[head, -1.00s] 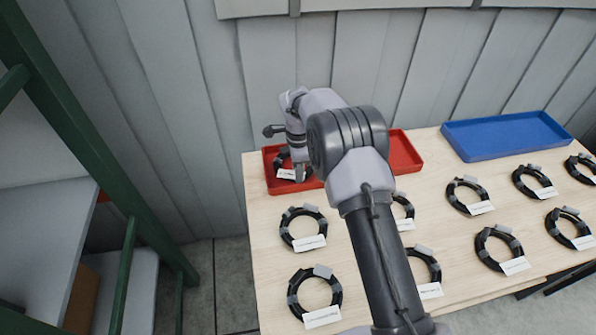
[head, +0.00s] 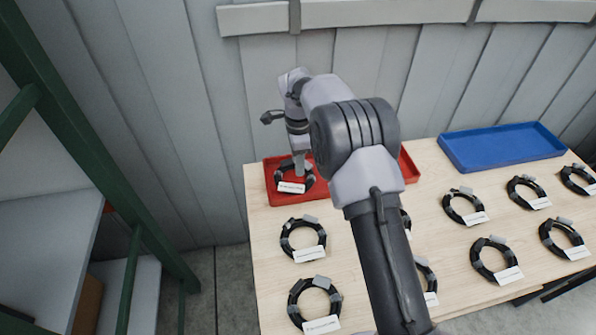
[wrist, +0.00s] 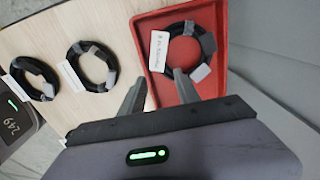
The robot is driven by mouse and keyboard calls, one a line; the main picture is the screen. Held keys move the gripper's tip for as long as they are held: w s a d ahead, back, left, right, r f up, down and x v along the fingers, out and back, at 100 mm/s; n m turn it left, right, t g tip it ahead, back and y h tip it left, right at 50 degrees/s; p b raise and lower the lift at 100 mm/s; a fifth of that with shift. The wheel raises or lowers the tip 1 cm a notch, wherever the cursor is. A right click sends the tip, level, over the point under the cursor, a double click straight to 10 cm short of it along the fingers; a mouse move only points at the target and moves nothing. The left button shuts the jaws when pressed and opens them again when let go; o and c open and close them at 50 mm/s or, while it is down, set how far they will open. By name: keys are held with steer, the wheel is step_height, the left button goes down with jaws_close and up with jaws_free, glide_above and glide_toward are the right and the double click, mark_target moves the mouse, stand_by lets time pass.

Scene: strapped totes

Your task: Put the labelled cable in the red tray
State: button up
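A coiled black cable with grey wraps and a white label (head: 292,187) lies in the left part of the red tray (head: 410,168). In the wrist view the same cable (wrist: 205,42) lies inside the tray (wrist: 153,28), its white label at its left. My gripper (head: 299,168) is over this cable in the head view. In the wrist view my gripper (wrist: 160,90) has its two fingers apart with nothing between them, and the cable lies beyond the fingertips. The label's print is too small to read surely. My arm hides the middle of the tray.
Several similar labelled coils lie on the wooden table, including one (head: 303,222) just in front of the red tray. A blue tray (head: 505,148) stands empty at the back right. A grey wall is close behind the table. A green-framed shelf (head: 130,265) stands at the left.

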steer(key=s+d+r+n+t, duration=0.1)
steer(key=s+r, duration=0.1)
steer(key=r, duration=0.5)
steer(key=s+d+r+n, duration=0.1)
steer(key=s+d+r, duration=0.1)
steer(key=r, duration=0.5)
steer(key=s+d+r+n+t+y, duration=0.15)
steer(key=s+d+r+n, duration=0.25)
steer(key=s+r, duration=0.65)
steer(key=s+d+n+t, duration=0.1)
steer(key=s+n, duration=0.1)
steer(key=s, duration=0.9)
steer(key=s+d+f+n+t, duration=0.1)
steer(key=s+d+n+t, duration=0.1)
steer(key=s, duration=0.9)
steer(key=shift+f+n, duration=0.2)
steer(key=shift+n, duration=0.5)
